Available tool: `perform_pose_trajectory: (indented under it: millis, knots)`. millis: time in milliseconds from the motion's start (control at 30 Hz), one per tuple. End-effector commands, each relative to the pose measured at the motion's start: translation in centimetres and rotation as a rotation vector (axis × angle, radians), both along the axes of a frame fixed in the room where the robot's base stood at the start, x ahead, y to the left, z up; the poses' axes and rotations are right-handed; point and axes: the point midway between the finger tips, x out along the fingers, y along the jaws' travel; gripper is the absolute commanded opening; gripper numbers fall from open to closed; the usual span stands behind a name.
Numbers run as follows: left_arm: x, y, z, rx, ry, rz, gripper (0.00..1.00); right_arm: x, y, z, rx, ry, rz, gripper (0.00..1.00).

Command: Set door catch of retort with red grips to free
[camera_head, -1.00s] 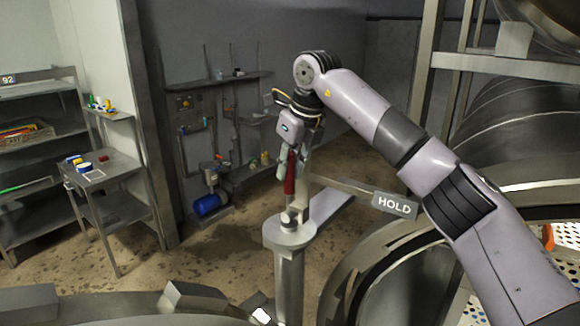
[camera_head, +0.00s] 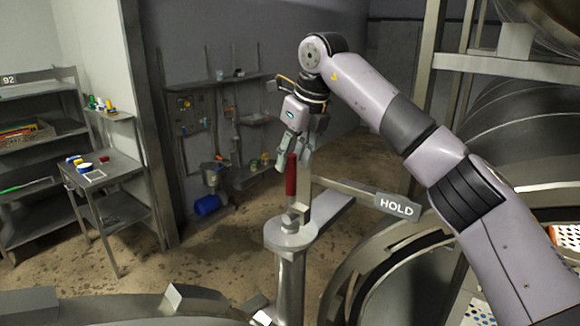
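The door catch is an upright lever with a red grip (camera_head: 291,175), standing on a round metal post (camera_head: 290,236). A metal bar runs right from beside it to a plate marked HOLD (camera_head: 396,206). My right gripper (camera_head: 294,157) points down at the top of the red grip. Its fingers look apart, one on each side of the grip's top end; most of the grip shows below them. Contact cannot be made out. My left gripper is not in view.
The open round retort mouth (camera_head: 345,290) is at the lower right, with perforated trays beyond. A metal side table (camera_head: 125,168) and shelves stand at the left. A blue pump (camera_head: 207,205) sits by the back wall. Floor behind the post is clear.

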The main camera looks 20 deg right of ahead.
Motion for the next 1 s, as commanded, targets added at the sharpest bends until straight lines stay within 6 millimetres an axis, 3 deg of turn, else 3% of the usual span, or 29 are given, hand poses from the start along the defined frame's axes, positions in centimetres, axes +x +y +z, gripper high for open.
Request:
perform_pose_trajectory:
  millis: [200, 400, 1000]
  knots:
    - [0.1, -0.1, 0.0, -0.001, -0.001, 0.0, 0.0, -1.4, -0.7, 4.8, 0.001, -0.003, -0.002, 0.4]
    - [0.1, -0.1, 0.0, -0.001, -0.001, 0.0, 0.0, -2.3, -1.1, 7.5, 0.0, -0.001, 0.0, 0.4]
    - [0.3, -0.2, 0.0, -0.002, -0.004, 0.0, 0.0, -2.6, -1.3, 8.3, 0.0, -0.001, 0.0, 0.4]
